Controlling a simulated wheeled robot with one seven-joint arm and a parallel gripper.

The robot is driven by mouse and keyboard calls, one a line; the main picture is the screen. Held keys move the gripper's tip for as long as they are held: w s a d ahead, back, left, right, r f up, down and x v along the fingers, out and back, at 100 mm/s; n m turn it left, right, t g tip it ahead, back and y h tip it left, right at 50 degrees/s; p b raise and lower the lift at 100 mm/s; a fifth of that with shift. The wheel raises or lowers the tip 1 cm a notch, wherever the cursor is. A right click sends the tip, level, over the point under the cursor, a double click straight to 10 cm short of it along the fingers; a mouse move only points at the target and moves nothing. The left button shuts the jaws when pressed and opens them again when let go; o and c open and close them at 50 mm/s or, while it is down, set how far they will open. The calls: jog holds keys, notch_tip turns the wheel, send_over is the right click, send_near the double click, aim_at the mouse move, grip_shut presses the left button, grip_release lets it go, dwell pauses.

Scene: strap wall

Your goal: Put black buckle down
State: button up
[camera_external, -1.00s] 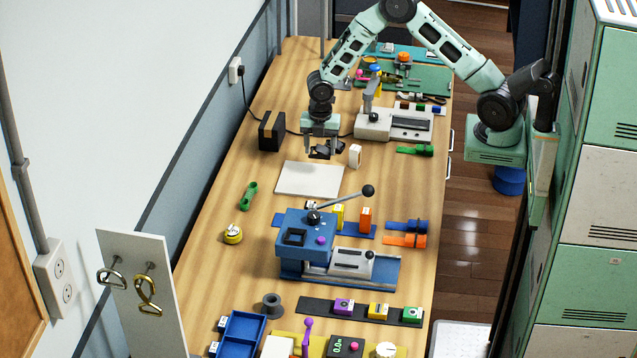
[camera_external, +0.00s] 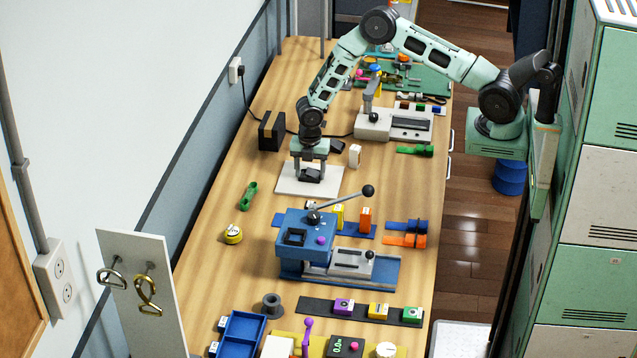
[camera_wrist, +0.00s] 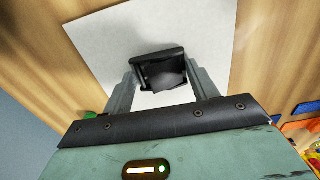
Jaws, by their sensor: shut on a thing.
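The black buckle (camera_wrist: 160,70) is a small dark frame-shaped piece between the two fingers of my gripper (camera_wrist: 152,88) in the wrist view. My gripper (camera_external: 310,174) is shut on it, low over the white square pad (camera_external: 288,186) in the external view. The pad also fills the area behind the buckle in the wrist view (camera_wrist: 205,40). The buckle (camera_external: 310,176) is at or just above the pad; I cannot tell whether it touches.
A black box (camera_external: 271,131) stands behind left of the pad, and a small white block (camera_external: 355,156) behind right. A green strap piece (camera_external: 248,195) lies to the left. The blue lever press (camera_external: 305,235) stands in front. Bare wood lies left of the pad.

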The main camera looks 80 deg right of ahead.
jog(key=o, duration=1)
jog(key=shift+f, duration=0.1)
